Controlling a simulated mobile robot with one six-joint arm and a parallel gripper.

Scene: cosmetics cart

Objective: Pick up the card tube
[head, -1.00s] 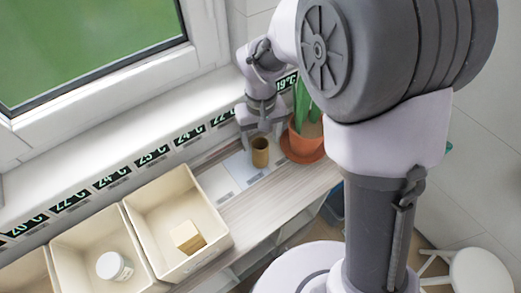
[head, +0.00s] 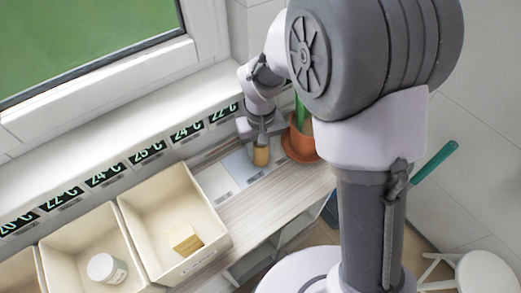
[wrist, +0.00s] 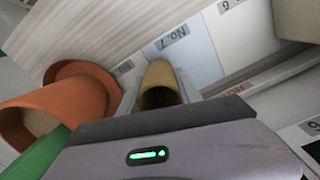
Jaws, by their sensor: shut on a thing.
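The card tube (head: 261,156) is a short tan-brown open cylinder standing on the pale labelled strip of the shelf, just left of the plant pot. My gripper (head: 261,143) is over it from above, with its fingers around the tube. In the wrist view the tube (wrist: 160,85) sits between the two fingers of my gripper (wrist: 160,88), its dark open end towards the camera. The gripper is shut on it. I cannot tell whether the tube's lower end touches the shelf.
A terracotta pot (head: 301,144) with a green plant stands close on the right; its saucer also shows in the wrist view (wrist: 85,75). Cream bins (head: 150,215) stand to the left, holding a tan block (head: 186,239) and a white jar (head: 107,268). The window wall is behind.

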